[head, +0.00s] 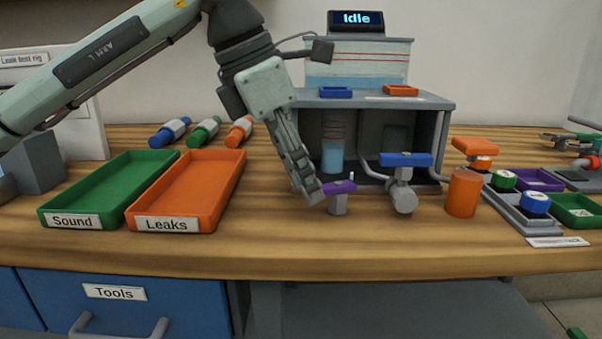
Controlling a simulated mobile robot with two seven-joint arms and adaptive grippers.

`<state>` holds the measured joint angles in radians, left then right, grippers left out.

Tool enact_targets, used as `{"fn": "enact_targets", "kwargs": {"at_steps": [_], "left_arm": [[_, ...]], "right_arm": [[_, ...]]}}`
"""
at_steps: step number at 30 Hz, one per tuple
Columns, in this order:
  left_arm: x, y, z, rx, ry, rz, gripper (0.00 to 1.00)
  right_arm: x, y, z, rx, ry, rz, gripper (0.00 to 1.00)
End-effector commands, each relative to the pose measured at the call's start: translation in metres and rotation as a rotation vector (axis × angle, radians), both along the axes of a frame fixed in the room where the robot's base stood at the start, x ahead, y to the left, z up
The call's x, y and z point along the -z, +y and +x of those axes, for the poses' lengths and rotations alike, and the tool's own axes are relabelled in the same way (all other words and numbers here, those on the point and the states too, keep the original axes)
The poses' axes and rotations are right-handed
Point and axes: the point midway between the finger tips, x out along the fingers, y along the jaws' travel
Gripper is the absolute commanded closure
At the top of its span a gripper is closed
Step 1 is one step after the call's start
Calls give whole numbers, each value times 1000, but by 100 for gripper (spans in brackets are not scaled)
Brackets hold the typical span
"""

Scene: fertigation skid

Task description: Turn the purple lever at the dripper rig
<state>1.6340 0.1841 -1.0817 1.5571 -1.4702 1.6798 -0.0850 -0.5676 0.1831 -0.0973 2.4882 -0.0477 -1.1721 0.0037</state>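The purple lever (340,187) sits on a short grey valve post on the wooden bench, in front of the dripper rig (375,105). My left gripper (312,195) reaches down from above with its fingertips at the lever's left end. The fingers overlap in this side-on view, so I cannot tell whether they are open or shut, or whether they grip the lever. A blue lever (405,159) sits on a grey valve to the right of the purple one.
A green tray (88,219) marked "Sound" and an orange tray (222,197) marked "Leaks" lie left of my gripper. Several coloured fittings (204,133) lie behind them. An orange cylinder (463,194) and a grey holder (520,220) with capped items stand to the right.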

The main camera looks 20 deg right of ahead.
Motion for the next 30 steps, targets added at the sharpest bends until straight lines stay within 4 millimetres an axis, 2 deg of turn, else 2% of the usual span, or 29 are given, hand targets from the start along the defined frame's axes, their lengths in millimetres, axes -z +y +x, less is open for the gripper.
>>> {"fn": "enact_targets", "kwargs": {"at_steps": [5,8,21,24,30], "left_arm": [[-2,1,0,0,0,0,62],[-12,4,0,-1,-2,-2,62],[-91,38,-2,-2,-2,-2,62],[-103,42,-3,-1,-2,-1,62],[-111,46,-3,0,0,1,62]], "right_arm": [[0,0,0,-1,0,-1,60],[0,0,0,-1,0,-1,60],[0,0,0,0,0,0,60],[0,0,0,0,0,0,60],[0,0,0,0,0,0,60]]}}
